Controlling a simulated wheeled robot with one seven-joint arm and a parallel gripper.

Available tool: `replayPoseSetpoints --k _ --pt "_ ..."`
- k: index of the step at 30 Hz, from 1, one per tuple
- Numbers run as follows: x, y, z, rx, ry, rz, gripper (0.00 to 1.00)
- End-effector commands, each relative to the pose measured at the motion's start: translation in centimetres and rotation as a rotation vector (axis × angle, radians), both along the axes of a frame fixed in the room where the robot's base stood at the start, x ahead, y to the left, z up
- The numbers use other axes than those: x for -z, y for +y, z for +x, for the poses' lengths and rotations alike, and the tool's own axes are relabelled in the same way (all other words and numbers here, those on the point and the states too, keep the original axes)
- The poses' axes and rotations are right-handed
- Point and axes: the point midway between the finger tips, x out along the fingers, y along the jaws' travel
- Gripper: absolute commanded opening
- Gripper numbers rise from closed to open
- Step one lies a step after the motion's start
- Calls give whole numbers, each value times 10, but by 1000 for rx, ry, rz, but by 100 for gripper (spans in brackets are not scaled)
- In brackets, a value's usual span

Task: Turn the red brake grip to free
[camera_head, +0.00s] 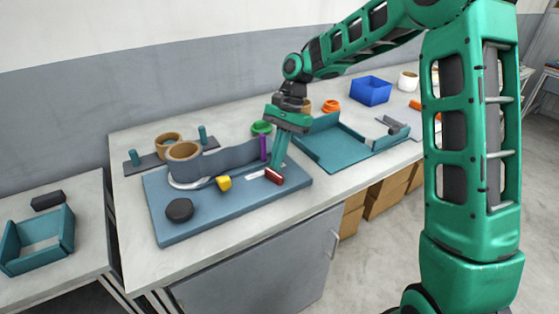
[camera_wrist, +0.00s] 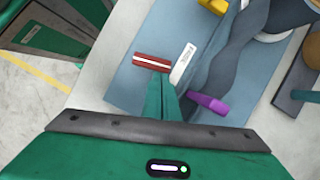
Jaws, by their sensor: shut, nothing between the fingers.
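The red brake grip (camera_head: 274,177) is a short bar near the right front part of the blue board (camera_head: 228,214). In the wrist view the grip (camera_wrist: 152,62) lies crosswise with a pale stripe along it, just beyond my fingertips. A white label plate (camera_wrist: 183,62) is beside it; its lettering is too small to read. My gripper (camera_wrist: 161,84) is shut and empty, pointing down at the board. In the head view my gripper (camera_head: 277,166) is right behind the red grip. I cannot tell whether the fingertips touch it.
A purple peg (camera_head: 263,148) stands close behind my fingers, beside a grey band running to a brown reel (camera_head: 184,151). A yellow knob (camera_head: 224,183) and a black knob (camera_head: 179,210) are left of the grip. A teal tray (camera_head: 336,157) lies to the right.

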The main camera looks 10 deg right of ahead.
Motion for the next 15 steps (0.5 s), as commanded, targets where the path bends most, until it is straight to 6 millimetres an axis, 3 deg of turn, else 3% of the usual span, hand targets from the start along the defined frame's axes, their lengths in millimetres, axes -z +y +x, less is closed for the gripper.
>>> replayPoseSetpoints --k 9,15 --pt "0 10 2 -259 1 0 0" --pt "0 14 3 -316 1 1 0"
